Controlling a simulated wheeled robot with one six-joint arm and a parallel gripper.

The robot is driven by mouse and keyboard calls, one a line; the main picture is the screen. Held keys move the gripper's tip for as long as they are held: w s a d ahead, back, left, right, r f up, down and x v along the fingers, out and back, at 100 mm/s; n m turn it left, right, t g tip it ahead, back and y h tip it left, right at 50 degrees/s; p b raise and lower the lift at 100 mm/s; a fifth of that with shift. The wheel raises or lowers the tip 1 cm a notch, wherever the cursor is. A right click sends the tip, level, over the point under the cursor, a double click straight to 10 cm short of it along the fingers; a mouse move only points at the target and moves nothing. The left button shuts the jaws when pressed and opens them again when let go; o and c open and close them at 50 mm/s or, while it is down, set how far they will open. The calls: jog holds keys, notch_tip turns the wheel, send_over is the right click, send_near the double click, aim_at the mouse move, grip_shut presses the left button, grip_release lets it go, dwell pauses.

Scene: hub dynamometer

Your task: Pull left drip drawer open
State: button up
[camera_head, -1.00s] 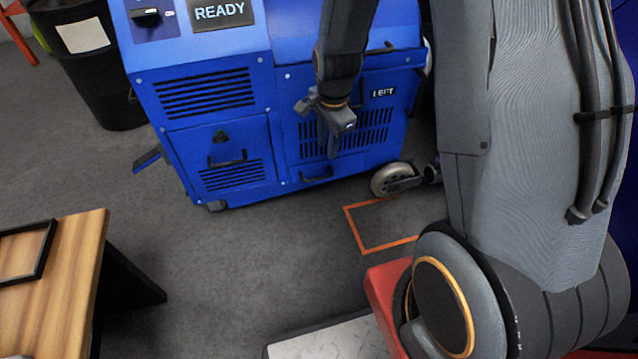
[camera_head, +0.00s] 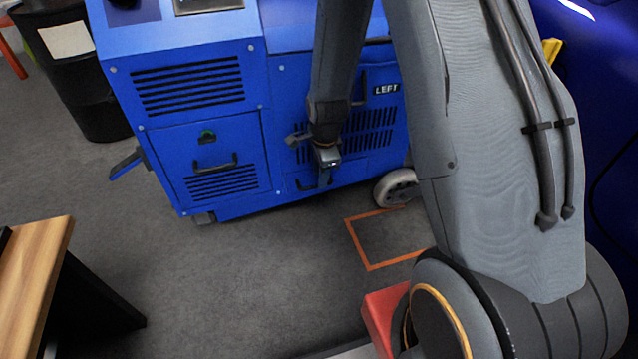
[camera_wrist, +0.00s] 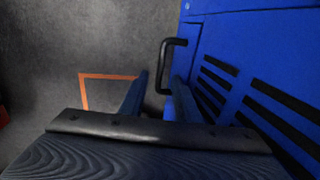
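The left drip drawer (camera_head: 352,169) is a low blue panel under the slotted vents, on the machine side marked LEFT. It looks flush with the machine. Its black bar handle (camera_wrist: 167,62) shows in the wrist view, standing off the blue face. In the head view my arm and gripper partly hide the handle. My gripper (camera_head: 326,178) is in front of the drawer, near the handle. In the wrist view my gripper (camera_wrist: 159,82) has its two fingers apart, with the near end of the handle appearing between them. I cannot tell whether they touch it.
The blue machine (camera_head: 190,135) has another handled panel (camera_head: 215,165) on its left face and a caster wheel (camera_head: 397,188) at right. An orange floor outline (camera_head: 385,264) lies in front. A wooden table (camera_head: 35,270) stands at lower left. Grey floor between is clear.

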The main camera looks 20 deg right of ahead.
jog(key=f, duration=0.1)
jog(key=f+b, duration=0.1)
jog(key=f, duration=0.1)
jog(key=shift+w+f, duration=0.15)
jog(key=shift+w, duration=0.15)
grip_shut()
jog(key=shift+s, duration=0.15)
